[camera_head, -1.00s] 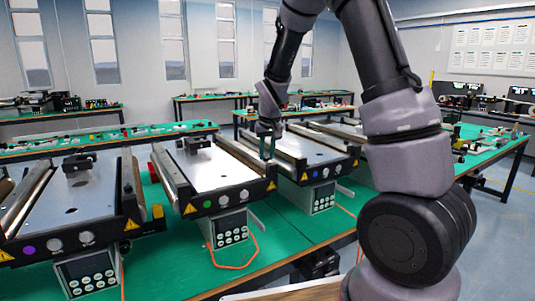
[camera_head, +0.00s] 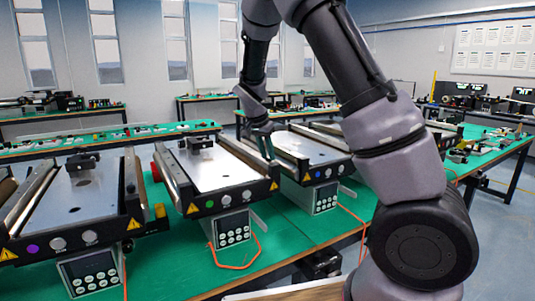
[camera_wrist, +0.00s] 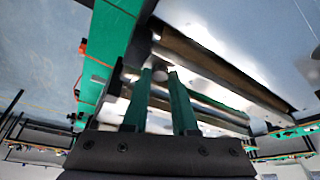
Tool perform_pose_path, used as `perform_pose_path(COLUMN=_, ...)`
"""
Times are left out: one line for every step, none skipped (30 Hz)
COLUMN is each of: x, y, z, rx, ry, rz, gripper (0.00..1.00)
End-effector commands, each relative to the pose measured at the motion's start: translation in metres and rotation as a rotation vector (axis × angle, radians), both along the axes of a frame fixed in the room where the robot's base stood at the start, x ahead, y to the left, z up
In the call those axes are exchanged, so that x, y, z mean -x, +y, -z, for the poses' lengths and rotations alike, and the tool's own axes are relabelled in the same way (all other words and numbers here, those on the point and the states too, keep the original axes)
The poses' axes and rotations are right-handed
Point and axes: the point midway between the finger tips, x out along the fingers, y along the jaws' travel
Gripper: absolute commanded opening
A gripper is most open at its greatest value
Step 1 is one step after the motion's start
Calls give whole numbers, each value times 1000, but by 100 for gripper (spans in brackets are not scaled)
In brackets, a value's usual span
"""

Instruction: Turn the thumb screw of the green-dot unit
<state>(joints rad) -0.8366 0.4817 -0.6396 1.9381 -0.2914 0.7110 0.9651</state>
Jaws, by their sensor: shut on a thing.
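The green-dot unit (camera_head: 222,167) is the middle conveyor in the head view, with a green dot (camera_head: 210,204) on its front panel. My gripper (camera_head: 268,156) is at its right side, over the gap towards the blue-dot unit. In the wrist view, my gripper's two green fingers (camera_wrist: 160,76) are shut on a small grey round knob, the thumb screw (camera_wrist: 160,72), at their tips. The fingers hide its sides. The thumb screw cannot be made out in the head view.
The blue-dot unit (camera_head: 318,157) stands close on the right, and the purple-dot unit (camera_head: 72,205) on the left. Keypads hang below their front panels. Orange cables (camera_head: 258,252) lie on the green bench (camera_head: 180,278). Clear bench shows in front.

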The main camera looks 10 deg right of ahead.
Motion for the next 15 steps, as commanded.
perform_pose_path(x=0, y=0, z=0, rx=0, ry=0, rz=12, gripper=0)
perform_pose_path(x=0, y=0, z=0, rx=0, ry=0, rz=18, gripper=0)
perform_pose_path(x=0, y=0, z=0, rx=0, ry=0, rz=27, gripper=0)
perform_pose_path(x=0, y=0, z=0, rx=0, ry=0, rz=31, gripper=0)
perform_pose_path(x=0, y=0, z=0, rx=0, ry=1, rz=35, gripper=0)
perform_pose_path(x=0, y=0, z=0, rx=0, ry=1, rz=38, gripper=0)
perform_pose_path(x=0, y=0, z=0, rx=0, ry=1, rz=40, gripper=0)
perform_pose_path(x=0, y=0, z=0, rx=0, ry=2, rz=42, gripper=0)
perform_pose_path(x=0, y=0, z=0, rx=0, ry=1, rz=43, gripper=0)
perform_pose_path(x=0, y=0, z=0, rx=0, ry=1, rz=43, gripper=0)
perform_pose_path(x=0, y=0, z=0, rx=0, ry=2, rz=44, gripper=0)
perform_pose_path(x=0, y=0, z=0, rx=0, ry=2, rz=44, gripper=0)
perform_pose_path(x=0, y=0, z=0, rx=0, ry=2, rz=44, gripper=0)
perform_pose_path(x=0, y=0, z=0, rx=0, ry=2, rz=44, gripper=0)
perform_pose_path(x=0, y=0, z=1, rx=0, ry=2, rz=43, gripper=0)
